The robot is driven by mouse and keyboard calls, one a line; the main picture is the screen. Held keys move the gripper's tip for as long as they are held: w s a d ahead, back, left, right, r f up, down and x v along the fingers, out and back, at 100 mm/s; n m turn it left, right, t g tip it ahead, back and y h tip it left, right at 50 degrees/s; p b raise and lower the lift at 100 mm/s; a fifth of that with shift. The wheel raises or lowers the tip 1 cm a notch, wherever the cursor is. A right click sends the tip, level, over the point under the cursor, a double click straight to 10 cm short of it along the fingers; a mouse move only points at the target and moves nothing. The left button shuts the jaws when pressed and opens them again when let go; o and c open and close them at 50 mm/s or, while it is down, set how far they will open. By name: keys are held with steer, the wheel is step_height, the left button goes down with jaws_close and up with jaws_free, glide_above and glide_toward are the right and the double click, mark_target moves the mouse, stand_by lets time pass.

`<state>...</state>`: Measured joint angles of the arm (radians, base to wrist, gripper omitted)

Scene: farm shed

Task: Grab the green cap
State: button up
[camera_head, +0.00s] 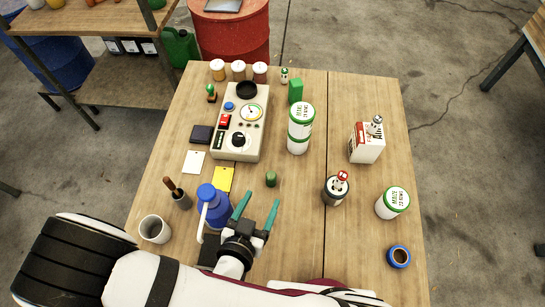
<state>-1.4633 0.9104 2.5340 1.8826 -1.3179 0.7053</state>
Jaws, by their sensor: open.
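A small dark green cap (271,179) sits on the wooden table, near the middle and a little below the beige meter box. My gripper (258,202) is open, with two teal fingers apart. It is at the lower middle of the view, just below the cap. The cap is beyond the fingertips in the picture, in line with the gap or near the right finger. Nothing shows between the fingers. How high the fingers are above the table is hard to tell.
A blue jug (211,208) stands close left of my gripper, with a yellow card (223,178) behind it. The meter box (241,130) is above left. A white-green canister (300,129) stands behind. A dark canister with red top (336,189) is to the right.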

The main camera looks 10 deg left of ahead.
mark_target(269, 181)
steer(key=x, duration=1)
steer(key=shift+w+a+f, duration=0.1)
steer(key=shift+w+f, duration=0.05)
steer(key=shift+f, duration=0.05)
jaws_close()
